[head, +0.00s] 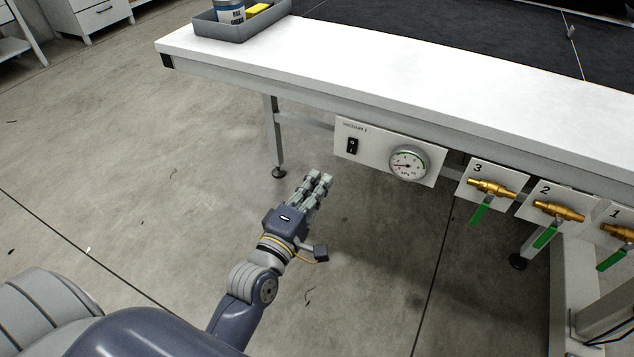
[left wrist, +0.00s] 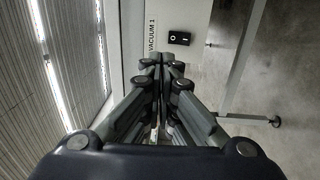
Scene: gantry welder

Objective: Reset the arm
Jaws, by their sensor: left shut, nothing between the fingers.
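My left gripper (head: 321,180) is in the middle of the head view, in front of the bench and below its top. Its fingers are together with nothing between them, and they point up and to the right toward the vacuum panel. The left wrist view also shows the closed fingers (left wrist: 160,66) pointing toward the VACUUM 1 label and the black switch. In the head view the fingers are apart from the panel. My right gripper is not in either view.
The white bench (head: 400,80) carries a grey tray (head: 240,30) at its left end. A vacuum panel (head: 390,150) with a black switch (head: 352,146) and gauge (head: 409,163) is mounted below its edge. Brass valves (head: 492,188) with green handles are to its right. Open concrete floor lies left.

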